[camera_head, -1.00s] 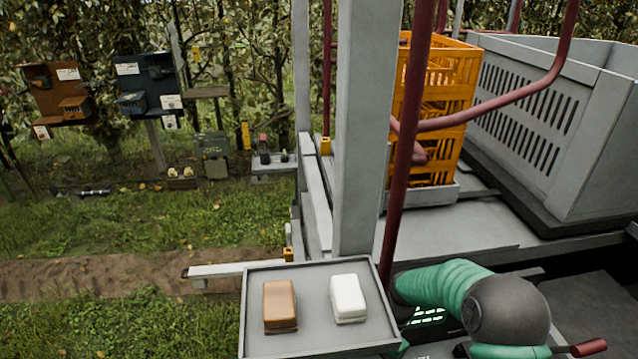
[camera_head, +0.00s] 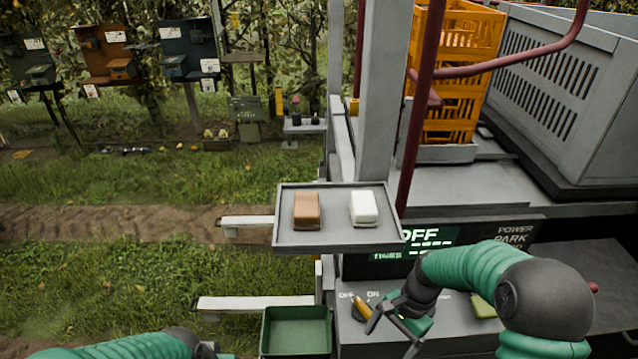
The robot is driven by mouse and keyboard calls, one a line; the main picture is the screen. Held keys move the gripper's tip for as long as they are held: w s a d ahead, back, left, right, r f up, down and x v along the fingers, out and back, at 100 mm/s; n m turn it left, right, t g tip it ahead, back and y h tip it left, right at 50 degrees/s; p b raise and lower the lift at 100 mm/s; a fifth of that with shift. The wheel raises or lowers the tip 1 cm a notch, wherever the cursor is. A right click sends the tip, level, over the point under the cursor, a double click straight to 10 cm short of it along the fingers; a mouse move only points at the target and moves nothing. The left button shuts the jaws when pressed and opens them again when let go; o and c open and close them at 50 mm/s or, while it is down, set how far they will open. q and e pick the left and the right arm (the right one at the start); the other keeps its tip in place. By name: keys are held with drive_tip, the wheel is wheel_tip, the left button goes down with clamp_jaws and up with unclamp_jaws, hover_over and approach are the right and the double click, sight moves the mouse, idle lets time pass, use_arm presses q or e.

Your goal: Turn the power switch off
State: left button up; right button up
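The power switch (camera_head: 361,308) is a short yellow-orange lever on the grey console, below the small labels OFF and ON. Its top leans left, toward the OFF label. The dark display (camera_head: 430,240) behind it shows large letters reading OFF. My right gripper (camera_head: 393,332) is just right of the lever, its fingers spread with nothing between them. Its left finger is beside the lever; I cannot tell whether they touch. My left gripper (camera_head: 205,351) is at the bottom edge, mostly cut off.
A grey tray (camera_head: 290,239) holding a brown and a white block stands above the console. A green bin (camera_head: 297,313) is left of the switch. An orange crate (camera_head: 458,70) and a grey slatted bin (camera_head: 550,90) stand behind. Grass lies open at left.

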drive_tip(key=s+d+f+n+t+h+b, duration=0.3)
drive_tip(key=s+f+n+b, duration=0.3)
drive_tip(key=s+n+b, duration=0.4)
drive_tip(key=shift+d+t+b, duration=0.15)
drive_tip(key=shift+t+b, duration=0.65)
drive_tip(key=shift+b, duration=0.25)
